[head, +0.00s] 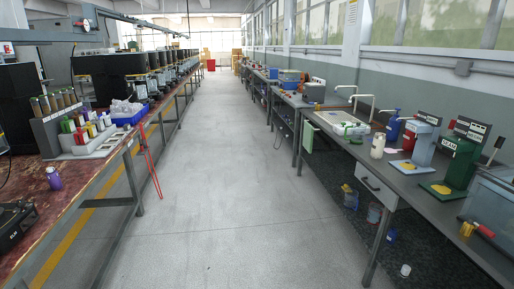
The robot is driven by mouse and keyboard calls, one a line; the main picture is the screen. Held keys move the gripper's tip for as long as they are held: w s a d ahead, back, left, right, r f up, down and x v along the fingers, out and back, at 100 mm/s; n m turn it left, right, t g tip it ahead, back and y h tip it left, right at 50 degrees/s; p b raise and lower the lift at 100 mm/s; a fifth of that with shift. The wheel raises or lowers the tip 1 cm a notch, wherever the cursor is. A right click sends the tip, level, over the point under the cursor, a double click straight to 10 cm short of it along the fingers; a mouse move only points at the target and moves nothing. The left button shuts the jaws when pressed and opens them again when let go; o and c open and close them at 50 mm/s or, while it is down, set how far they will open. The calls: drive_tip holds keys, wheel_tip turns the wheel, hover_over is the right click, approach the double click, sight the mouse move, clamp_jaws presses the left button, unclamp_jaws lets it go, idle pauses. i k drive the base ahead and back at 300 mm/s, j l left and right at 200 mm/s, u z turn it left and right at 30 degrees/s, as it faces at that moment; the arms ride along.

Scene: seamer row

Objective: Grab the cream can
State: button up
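A cream-coloured, upright, can-like container (377,146) stands on the right-hand bench (365,158), left of the blue seamer (424,142). It is small in the view, so I cannot tell if it is a can or a bottle. A whitish can-shaped item (405,270) is on the floor under the same bench. My gripper is not in view.
A grey aisle floor (220,150) runs clear between the two benches. A red stand (149,160) juts beside the left bench (75,195).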

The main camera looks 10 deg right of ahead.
sight(380, 139)
drive_tip(key=i+z, duration=0.25)
drive_tip(key=i, duration=0.2)
drive_tip(key=i+j+z, duration=0.2)
drive_tip(key=i, duration=0.25)
drive_tip(key=i+j+z, duration=0.25)
drive_tip(key=i, duration=0.15)
drive_tip(key=i+j+z, duration=0.25)
drive_tip(key=i, duration=0.15)
